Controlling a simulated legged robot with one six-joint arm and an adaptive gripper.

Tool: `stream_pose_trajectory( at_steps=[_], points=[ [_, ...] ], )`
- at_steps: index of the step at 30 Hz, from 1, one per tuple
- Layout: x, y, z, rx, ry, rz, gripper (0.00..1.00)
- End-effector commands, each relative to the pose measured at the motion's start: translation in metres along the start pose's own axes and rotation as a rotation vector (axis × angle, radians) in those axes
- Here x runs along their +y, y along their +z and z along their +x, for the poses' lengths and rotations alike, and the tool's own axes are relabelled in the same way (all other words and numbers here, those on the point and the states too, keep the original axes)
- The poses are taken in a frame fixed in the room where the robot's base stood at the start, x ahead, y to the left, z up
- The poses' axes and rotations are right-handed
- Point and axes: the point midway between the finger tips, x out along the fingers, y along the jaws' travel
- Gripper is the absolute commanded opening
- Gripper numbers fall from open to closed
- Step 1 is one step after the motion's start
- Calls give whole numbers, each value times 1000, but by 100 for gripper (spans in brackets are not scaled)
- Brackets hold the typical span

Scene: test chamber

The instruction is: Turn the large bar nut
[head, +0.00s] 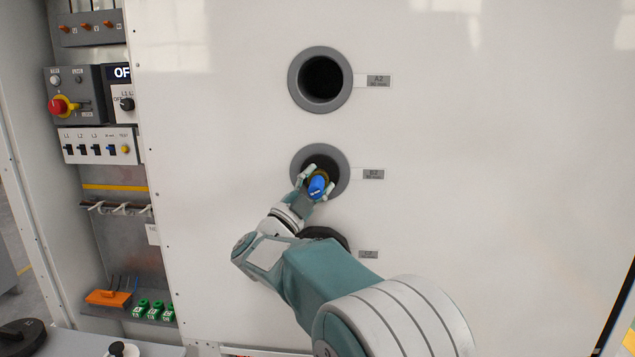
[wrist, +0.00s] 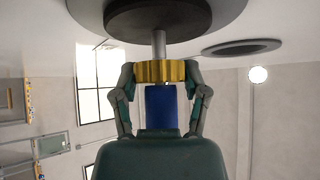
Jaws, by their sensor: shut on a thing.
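The large bar nut looks to be the gold ring-shaped piece (wrist: 160,71) in the wrist view, on a grey metal rod that comes out of a dark round recess (wrist: 157,18). My gripper (wrist: 160,75) is shut on it, with one finger on each side. A blue block (wrist: 160,106) shows between the fingers, below the gold piece. In the head view my gripper (head: 316,181) is at the middle port (head: 340,160) of the white panel. There the blue part (head: 317,187) shows, and the nut is mostly hidden.
A top port (head: 321,80) with a grey rim is above, and a lower port (head: 325,236) is partly hidden by my arm. Small label plates sit right of the ports. A control box with a red stop button (head: 58,106) and switches is at the left. The panel right of the ports is clear.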

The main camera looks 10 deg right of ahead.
Motion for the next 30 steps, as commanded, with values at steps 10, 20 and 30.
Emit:
stream_pose_trajectory(
  at_steps=[10, 20, 30],
  points=[
    [3, 4, -2, -10, 57, 45, 10],
    [3, 4, -2, -10, 59, 48, 10],
    [1, 2, -1, -4, 57, 51, 93]
  ],
)
